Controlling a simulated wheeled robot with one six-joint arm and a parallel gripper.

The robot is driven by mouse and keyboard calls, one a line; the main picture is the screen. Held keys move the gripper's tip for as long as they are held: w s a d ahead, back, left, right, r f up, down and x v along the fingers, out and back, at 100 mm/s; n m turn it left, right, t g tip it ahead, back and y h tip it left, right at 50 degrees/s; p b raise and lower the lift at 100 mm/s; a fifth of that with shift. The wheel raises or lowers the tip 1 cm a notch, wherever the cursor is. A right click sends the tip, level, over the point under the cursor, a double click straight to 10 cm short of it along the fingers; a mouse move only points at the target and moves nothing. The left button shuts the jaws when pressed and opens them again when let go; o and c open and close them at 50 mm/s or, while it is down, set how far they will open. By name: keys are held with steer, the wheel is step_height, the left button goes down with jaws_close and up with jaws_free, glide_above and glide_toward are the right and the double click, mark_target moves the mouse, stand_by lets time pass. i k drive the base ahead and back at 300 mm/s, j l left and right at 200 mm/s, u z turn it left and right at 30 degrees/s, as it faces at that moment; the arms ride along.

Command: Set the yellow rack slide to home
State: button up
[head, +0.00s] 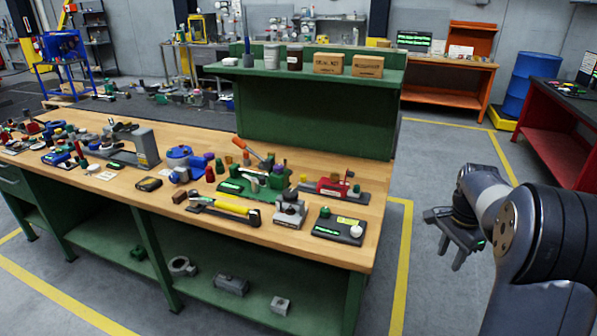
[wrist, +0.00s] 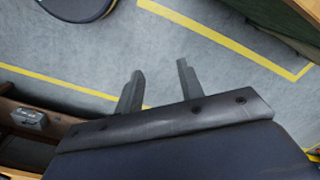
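The yellow rack slide (head: 232,207) lies on a long dark base near the front edge of the wooden workbench (head: 290,240), left of a small grey clamp-like device. It is small here, so its exact position along the base is hard to tell. My gripper (head: 451,256) hangs over the floor to the right of the bench, well away from the slide. In the wrist view my gripper (wrist: 160,70) has its two fingers apart, with nothing between them. The slide does not show in the wrist view.
Around the slide stand the grey device (head: 290,211), a green fixture (head: 255,182), a black plate with a white knob (head: 339,227) and a red fixture (head: 333,188). A green shelf (head: 315,70) rises behind. Open floor separates my arm from the bench.

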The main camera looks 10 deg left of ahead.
mark_target(303, 182)
steer(key=i+j, duration=0.4)
steer(key=j, duration=0.15)
steer(key=i+j, duration=0.8)
steer(key=j, duration=0.25)
steer(key=i+j, duration=0.4)
steer(key=j, duration=0.15)
